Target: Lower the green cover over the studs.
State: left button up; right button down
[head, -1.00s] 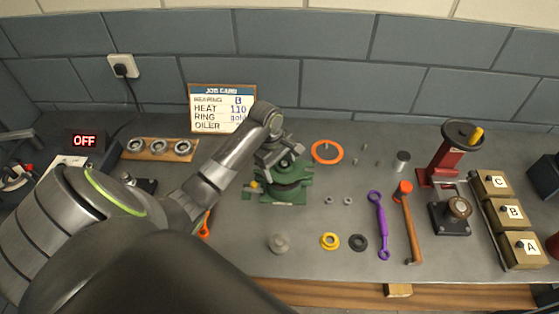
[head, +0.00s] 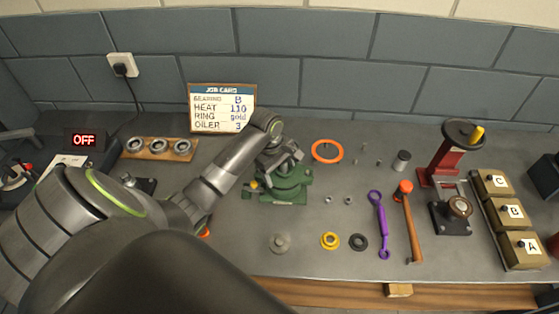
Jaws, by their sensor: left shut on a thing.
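The green casing (head: 287,190) stands on the bench in the middle of the head view. My left gripper (head: 279,160) is above it, shut on the green cover (head: 292,174), whose upper part is largely hidden by the gripper. The cover sits at or just above the lower casing; I cannot tell whether they touch. The studs are hidden. My right gripper is not in view.
An orange ring (head: 327,151) lies behind right of the casing. A purple wrench (head: 378,225) and a hammer (head: 408,222) lie to the right. A grey knob-like part (head: 280,242), a yellow ring (head: 330,241) and a dark ring (head: 358,242) lie in front.

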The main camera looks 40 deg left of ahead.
pick_arm(q)
jog(key=shift+f+p, duration=0.1)
jog(key=shift+p, duration=0.4)
dwell(0.8)
jog(key=o, duration=1.6)
jog(key=shift+f, duration=0.15)
notch_tip(320, 180, up, 3)
jog(key=p, duration=0.3)
jog(key=shift+p, duration=0.35)
jog(key=shift+r, duration=0.3)
notch_tip(320, 180, up, 7)
